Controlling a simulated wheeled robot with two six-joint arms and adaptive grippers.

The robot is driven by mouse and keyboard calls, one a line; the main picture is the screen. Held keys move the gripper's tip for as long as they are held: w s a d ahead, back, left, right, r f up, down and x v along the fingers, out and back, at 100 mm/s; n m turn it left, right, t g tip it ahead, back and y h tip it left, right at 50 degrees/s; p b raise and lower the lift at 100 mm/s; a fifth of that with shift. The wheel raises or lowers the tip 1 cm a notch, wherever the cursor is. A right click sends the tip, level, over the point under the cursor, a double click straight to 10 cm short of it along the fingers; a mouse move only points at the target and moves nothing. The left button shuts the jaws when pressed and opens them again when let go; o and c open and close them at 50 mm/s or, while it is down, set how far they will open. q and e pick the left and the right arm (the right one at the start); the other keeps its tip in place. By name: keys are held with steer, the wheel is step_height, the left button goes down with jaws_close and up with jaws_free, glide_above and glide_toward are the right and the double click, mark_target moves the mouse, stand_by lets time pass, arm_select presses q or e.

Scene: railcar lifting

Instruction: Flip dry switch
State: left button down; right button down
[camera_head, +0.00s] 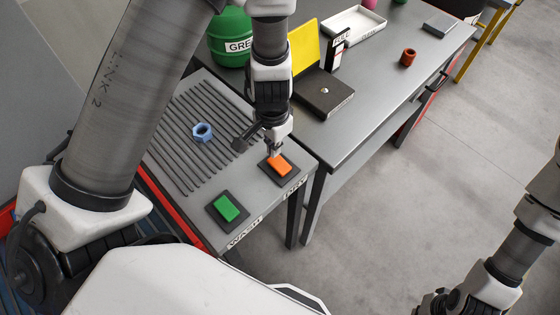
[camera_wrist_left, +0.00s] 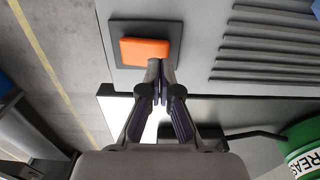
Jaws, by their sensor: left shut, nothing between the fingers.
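The dry switch is an orange rocker (camera_head: 279,165) on a dark square plate at the corner of the grey ribbed bench, beside the label DRY (camera_head: 293,188). A green switch (camera_head: 226,208) on a similar plate sits nearer, by the label WASH. My left gripper (camera_head: 275,152) points down at the orange switch, its fingers closed and empty. In the left wrist view the closed fingertips (camera_wrist_left: 160,66) are at the edge of the orange switch (camera_wrist_left: 146,50); I cannot tell whether they touch it. My right gripper (camera_head: 440,304) is partly cut off at the lower right, away from the bench.
A blue nut (camera_head: 202,132) lies on the ribbed surface. A green container (camera_head: 229,38) stands behind my left arm. The adjoining table (camera_head: 375,95) holds a dark box with a yellow panel (camera_head: 306,45), a white tray (camera_head: 354,24) and a red-brown cylinder (camera_head: 408,57). Open floor lies right.

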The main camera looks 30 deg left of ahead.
arm_select(q)
steer(key=shift+f+b, duration=1.3)
steer(key=shift+b, duration=0.15)
stand_by(0.7)
step_height(320, 180, up, 7)
steer(key=p, duration=0.6)
steer(key=shift+r, duration=0.1)
stand_by(0.3)
steer(key=shift+s, duration=0.1)
